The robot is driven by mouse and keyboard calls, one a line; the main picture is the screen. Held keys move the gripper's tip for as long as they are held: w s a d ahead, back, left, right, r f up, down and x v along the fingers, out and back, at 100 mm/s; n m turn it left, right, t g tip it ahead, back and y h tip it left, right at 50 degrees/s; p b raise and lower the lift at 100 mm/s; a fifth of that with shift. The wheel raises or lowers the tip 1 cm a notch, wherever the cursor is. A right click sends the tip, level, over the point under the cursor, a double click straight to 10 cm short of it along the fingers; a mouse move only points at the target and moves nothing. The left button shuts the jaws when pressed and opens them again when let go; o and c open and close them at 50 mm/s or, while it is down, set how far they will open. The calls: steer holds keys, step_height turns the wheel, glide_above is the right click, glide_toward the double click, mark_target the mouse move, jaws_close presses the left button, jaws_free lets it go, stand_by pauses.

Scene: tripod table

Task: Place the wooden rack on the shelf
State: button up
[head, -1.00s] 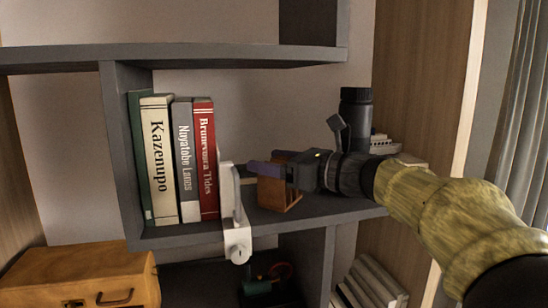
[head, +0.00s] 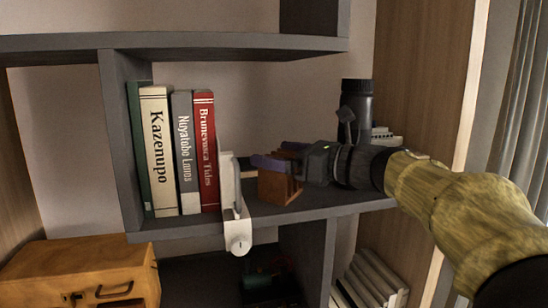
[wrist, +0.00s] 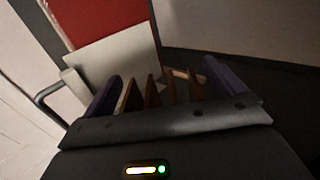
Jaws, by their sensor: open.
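The wooden rack (head: 280,189) is a small brown slatted piece. It appears to stand upright on the grey shelf (head: 325,203), right of the white bookend and near the front edge. My gripper (head: 280,154) comes in from the right at the rack's top. Its purple fingers are open, one on each side of the rack. In the wrist view, the slats of the rack (wrist: 152,92) rise between the two spread fingers of my gripper (wrist: 162,86). Contact between fingers and rack cannot be told. The gripper body hides the rack's right part.
A white bookend (head: 231,195) is clamped on the shelf beside several upright books (head: 180,150). A dark cylinder (head: 356,105) stands behind my wrist. An orange case (head: 85,275) is lower left. More books (head: 372,280) lean below. Another shelf board (head: 200,45) runs above.

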steer(key=b+v, duration=0.5)
steer(key=v, duration=0.4)
steer(key=shift+s+d+f, duration=0.1)
steer(key=shift+d+f, duration=0.05)
steer(key=shift+d, duration=0.05)
steer(key=shift+s+d, duration=0.3)
steer(key=shift+d, duration=0.15)
